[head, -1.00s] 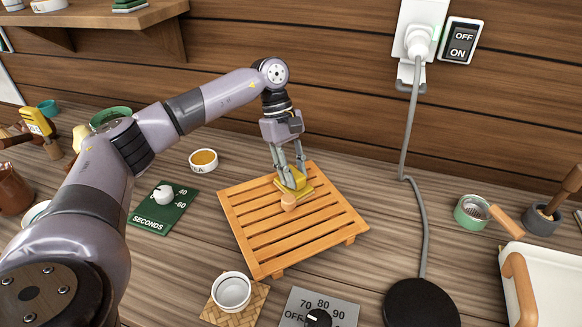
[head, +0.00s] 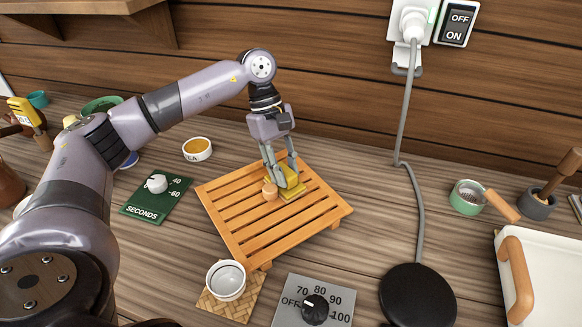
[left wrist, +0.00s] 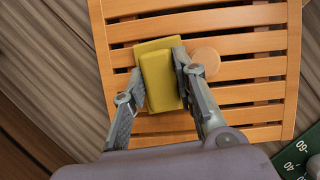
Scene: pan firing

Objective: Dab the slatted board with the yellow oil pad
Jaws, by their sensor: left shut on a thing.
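The slatted board (head: 240,232) is an orange wooden rack on the counter, in the middle of the head view. My left gripper (head: 281,180) is shut on the yellow oil pad (head: 296,186) at the far part of the board. In the left wrist view, the pad (left wrist: 157,80) sits between the two fingers, over the slats (left wrist: 262,92). The pad appears at the board's surface, but I cannot tell whether it is pressed on it. A round wooden piece (head: 269,191) is beside the pad on the board. My right gripper is not in view.
A white bowl of amber liquid (head: 197,147) and a green SECONDS dial (head: 157,194) are left of the board. In front are a white cup (head: 226,279) on a woven mat and a grey temperature dial (head: 315,301). A power cable (head: 418,214) runs down at right.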

